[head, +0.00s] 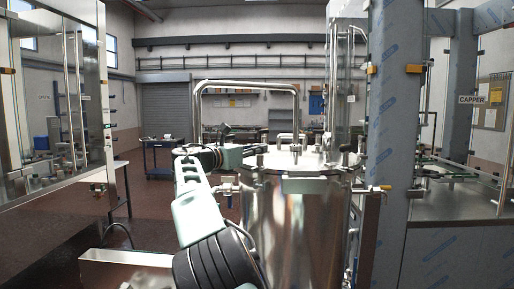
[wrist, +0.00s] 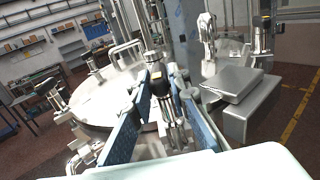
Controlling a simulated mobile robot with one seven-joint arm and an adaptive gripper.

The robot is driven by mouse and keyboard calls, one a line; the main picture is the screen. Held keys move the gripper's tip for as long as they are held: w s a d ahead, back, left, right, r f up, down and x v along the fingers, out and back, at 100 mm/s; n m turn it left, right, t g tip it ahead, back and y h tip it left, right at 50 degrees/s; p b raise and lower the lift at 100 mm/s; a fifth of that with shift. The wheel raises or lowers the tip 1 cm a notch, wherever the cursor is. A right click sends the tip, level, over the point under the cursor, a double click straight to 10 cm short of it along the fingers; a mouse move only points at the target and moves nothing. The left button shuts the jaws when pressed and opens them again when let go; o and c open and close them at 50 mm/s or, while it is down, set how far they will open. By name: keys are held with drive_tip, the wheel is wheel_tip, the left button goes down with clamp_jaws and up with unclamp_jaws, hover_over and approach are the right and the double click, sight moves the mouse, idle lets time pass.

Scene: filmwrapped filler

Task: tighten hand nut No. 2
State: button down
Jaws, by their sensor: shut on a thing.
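A steel tank (head: 290,225) with a round lid stands in the middle of the head view. Its lid (wrist: 98,105) fills the left middle of the wrist view. My gripper (wrist: 160,76) is at the lid's rim, its blue-padded fingers on both sides of a dark-topped hand nut (wrist: 157,73) with metal parts below, and is shut on it. I cannot read a number on this nut. Another hand nut (wrist: 52,95) shows at the lid's left rim. In the head view my arm reaches to the left of the lid, and the fingertips are too small to make out.
A blue-wrapped steel column (head: 393,150) stands close to the right of the tank. A steel pipe frame (head: 245,84) rises behind the lid. A glass-walled machine (head: 55,110) stands at left. A grey box-shaped part (wrist: 232,82) lies right of my gripper.

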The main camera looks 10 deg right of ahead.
idle(0.5)
drive_tip(key=c, duration=1.9)
unclamp_jaws()
drive_tip(key=v, duration=1.2)
drive_tip(key=shift+w, duration=0.1)
